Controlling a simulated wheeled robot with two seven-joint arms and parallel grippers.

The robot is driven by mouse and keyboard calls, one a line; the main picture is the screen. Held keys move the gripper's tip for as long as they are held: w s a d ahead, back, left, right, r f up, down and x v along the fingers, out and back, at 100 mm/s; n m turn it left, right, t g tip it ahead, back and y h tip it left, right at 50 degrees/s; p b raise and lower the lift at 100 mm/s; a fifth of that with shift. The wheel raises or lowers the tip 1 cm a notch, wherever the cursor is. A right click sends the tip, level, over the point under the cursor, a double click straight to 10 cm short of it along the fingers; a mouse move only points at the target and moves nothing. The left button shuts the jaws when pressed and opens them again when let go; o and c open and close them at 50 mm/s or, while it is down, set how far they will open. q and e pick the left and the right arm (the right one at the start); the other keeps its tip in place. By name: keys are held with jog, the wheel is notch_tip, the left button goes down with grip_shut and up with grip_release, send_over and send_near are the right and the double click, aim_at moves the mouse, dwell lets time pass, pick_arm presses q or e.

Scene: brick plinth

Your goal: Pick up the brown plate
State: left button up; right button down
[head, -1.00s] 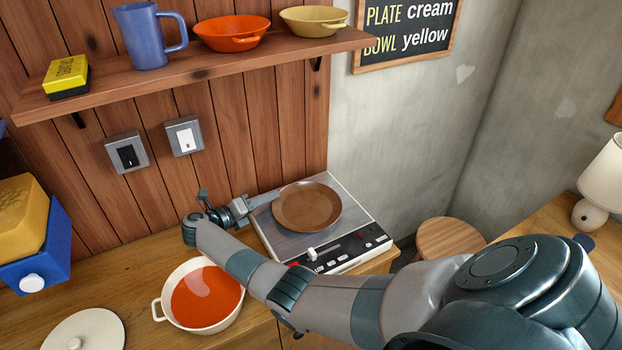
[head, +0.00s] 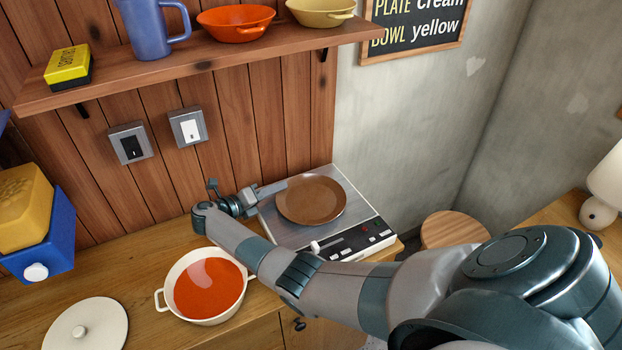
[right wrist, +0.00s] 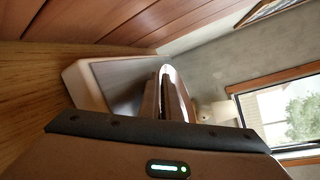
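In the head view one finger seems to overlap or touch the rim; the other finger is not clearly seen. In the right wrist view the plate (right wrist: 184,105) shows nearly edge-on, close in front of the gripper. My left gripper is out of view.
A cream pot of red soup (head: 205,287) stands below my right forearm, with a lid (head: 85,328) to its left. A wooden wall is behind the appliance. A shelf (head: 190,72) with a jug and bowls hangs above. A round stool (head: 455,230) stands to the right.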

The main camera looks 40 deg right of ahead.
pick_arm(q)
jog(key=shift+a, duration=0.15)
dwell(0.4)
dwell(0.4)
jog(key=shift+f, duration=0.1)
pick_arm(e)
jog(key=shift+r, duration=0.2)
dwell(0.4)
